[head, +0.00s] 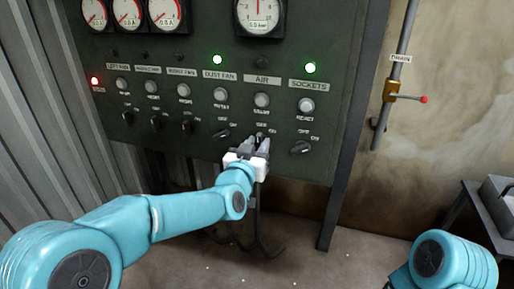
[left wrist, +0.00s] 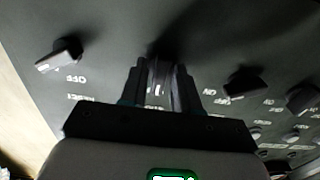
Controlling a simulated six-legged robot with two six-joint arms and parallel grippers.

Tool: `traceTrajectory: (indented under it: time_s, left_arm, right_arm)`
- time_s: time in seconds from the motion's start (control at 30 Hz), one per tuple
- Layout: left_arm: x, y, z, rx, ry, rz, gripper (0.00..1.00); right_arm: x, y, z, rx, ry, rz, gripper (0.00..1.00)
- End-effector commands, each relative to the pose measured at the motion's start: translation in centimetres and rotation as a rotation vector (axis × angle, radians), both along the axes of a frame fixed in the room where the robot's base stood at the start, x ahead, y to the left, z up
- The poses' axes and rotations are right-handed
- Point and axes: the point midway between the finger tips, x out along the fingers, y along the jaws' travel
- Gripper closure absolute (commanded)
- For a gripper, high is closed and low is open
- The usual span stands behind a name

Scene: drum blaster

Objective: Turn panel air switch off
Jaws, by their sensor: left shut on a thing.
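The dark control panel (head: 215,110) fills the middle of the head view. Its AIR column has a label and a round button (head: 261,100), with a rotary switch below. My left gripper (head: 260,145) is at that AIR switch and covers most of it. In the left wrist view my left gripper (left wrist: 157,85) is shut on the air switch (left wrist: 157,88), with the fingers on either side of it. The lamp above AIR is not lit, as far as I can see. My right gripper is out of view; only part of my right arm shows at the lower right.
The sockets switch (head: 300,147) is just right of my gripper, and the dust fan switch (head: 222,133) just left. Green lamps glow over dust fan (head: 217,59) and sockets (head: 310,68). A drain pipe (head: 400,45) and a grey box (head: 500,200) stand at right.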

Motion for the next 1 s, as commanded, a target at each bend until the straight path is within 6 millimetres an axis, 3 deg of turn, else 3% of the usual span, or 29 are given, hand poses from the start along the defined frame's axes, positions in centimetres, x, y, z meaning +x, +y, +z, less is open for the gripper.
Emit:
traceTrajectory:
  time_s: [0.27,0.3,0.67,0.87,1.0]
  left_arm:
    - [0.0,0.0,0.0,-0.001,0.001,0.0,0.99]
    - [0.0,0.0,0.0,-0.001,0.001,0.0,0.6]
    - [-0.3,0.1,0.0,0.0,0.001,-0.001,0.6]
    - [-3.2,1.1,0.1,0.001,0.0,-0.001,0.6]
    - [-6.6,2.1,0.1,0.001,0.0,-0.001,0.6]
  right_arm:
    - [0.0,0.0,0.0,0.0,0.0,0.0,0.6]
    - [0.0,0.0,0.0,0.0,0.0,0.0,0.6]
    - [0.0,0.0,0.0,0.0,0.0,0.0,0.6]
    - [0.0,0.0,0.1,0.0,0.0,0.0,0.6]
    - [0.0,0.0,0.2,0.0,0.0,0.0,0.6]
